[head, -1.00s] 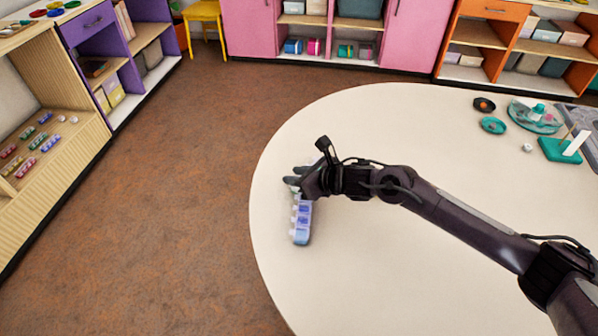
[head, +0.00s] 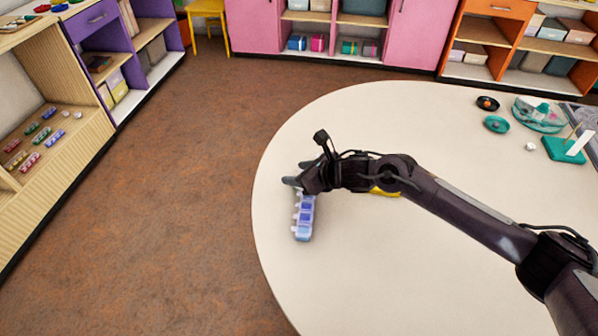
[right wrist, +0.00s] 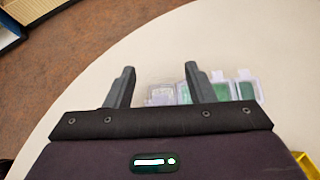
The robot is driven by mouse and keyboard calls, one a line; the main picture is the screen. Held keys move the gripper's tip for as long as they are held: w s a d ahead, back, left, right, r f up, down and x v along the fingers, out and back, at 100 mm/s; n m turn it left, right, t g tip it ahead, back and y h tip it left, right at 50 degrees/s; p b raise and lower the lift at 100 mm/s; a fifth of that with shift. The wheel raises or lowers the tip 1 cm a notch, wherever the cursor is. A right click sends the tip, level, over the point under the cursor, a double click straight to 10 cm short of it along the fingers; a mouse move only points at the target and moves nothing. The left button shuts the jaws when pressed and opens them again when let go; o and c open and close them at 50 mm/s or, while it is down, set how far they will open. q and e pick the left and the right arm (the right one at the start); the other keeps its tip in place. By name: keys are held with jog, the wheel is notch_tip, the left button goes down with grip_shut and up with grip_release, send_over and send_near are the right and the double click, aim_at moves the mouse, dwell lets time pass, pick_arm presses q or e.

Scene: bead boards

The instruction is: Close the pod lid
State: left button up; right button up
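The pod (head: 304,218) is a long, narrow blue-violet case with several compartments. It lies on the white table near its left edge, and small clear tabs show along its left side. In the right wrist view, part of the pod (right wrist: 222,92) shows with clear and green sections beyond my fingers. I cannot tell which lid stands open. My right gripper (head: 294,173) is at the far end of the pod and hides that end. In the right wrist view, my right gripper (right wrist: 159,72) has its fingers apart, with nothing clearly held. My left gripper is not in view.
The round white table (head: 420,260) is mostly clear. A yellow thing (head: 384,192) is partly hidden under my right arm. A black dish (head: 487,103), a teal dish (head: 496,124), a clear-and-teal container (head: 538,115) and a teal stand (head: 564,150) are at the far right.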

jog(key=v, duration=0.7)
jog(key=shift+s+d+r+b, duration=0.2)
jog(key=shift+d+b, duration=0.1)
